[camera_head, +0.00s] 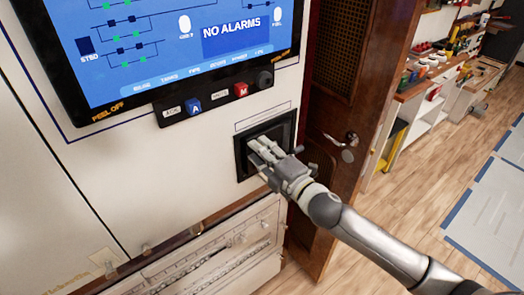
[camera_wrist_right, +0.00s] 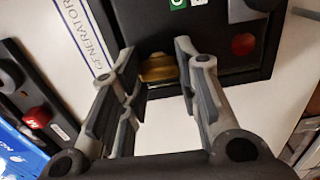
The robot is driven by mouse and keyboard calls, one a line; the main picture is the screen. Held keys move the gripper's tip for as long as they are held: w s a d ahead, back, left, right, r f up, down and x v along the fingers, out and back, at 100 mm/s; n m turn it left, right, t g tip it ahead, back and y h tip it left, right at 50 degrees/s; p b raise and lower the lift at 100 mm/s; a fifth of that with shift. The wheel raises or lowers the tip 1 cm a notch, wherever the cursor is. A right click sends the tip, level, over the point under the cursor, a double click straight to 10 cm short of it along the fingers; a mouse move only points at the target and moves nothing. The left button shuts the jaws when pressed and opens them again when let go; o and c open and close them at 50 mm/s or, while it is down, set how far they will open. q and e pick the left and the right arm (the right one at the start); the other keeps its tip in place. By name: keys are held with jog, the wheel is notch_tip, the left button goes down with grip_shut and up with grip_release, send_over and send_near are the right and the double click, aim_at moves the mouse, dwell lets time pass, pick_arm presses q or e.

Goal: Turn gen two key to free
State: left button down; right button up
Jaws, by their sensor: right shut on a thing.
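A black-framed switch panel (camera_head: 241,163) is set in the pale cabinet front, below and right of the screen. My right gripper (camera_head: 262,150) reaches into it and covers most of its face in the head view. In the right wrist view, a brass-coloured key (camera_wrist_right: 158,68) sits between the fingertips of my right gripper (camera_wrist_right: 157,58), which is shut on it. The key's exact turn position is hard to read. My left gripper is not in view.
The screen (camera_head: 180,50) reads NO ALARMS. Below it is a black strip with a blue button (camera_head: 194,106), a red button (camera_head: 242,90) and a dark knob (camera_head: 264,79). A wooden door (camera_head: 335,110) with a handle (camera_head: 346,143) stands right of the panel. Wooden floor (camera_head: 420,220) is open beyond.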

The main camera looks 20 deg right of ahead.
dwell(0.4)
jog(key=o, duration=1)
jog(key=shift+v, duration=6)
